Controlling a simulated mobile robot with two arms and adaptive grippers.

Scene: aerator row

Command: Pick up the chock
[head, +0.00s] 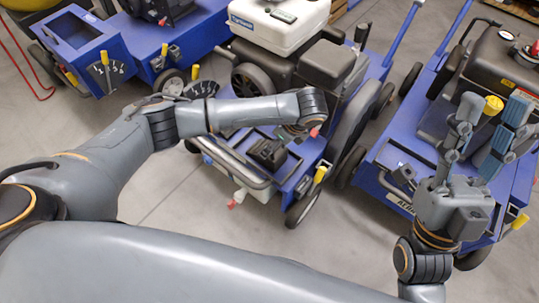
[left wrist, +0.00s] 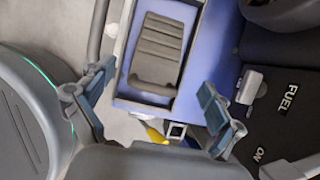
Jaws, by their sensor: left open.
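The chock is a dark ridged block (head: 268,153) lying in a tray at the front of the middle blue machine. In the left wrist view the chock (left wrist: 157,50) looks grey-brown with raised ribs and lies inside the light-rimmed tray (left wrist: 122,70). My left gripper (left wrist: 155,82) is open, with its fingers apart on either side of the tray's near end and nothing between them. In the head view the left fingers are mostly hidden at the wrist's end. My right gripper (head: 494,108) is open and empty, raised in front of the right machine.
The middle machine carries a white tank (head: 280,22) and wheels, with a tubular bar (head: 235,165) beside the tray. Another blue machine (head: 375,170) stands right and one (head: 85,45) at back left. Grey floor (head: 165,205) is clear between them. A yellow lever (left wrist: 155,135) is near the tray.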

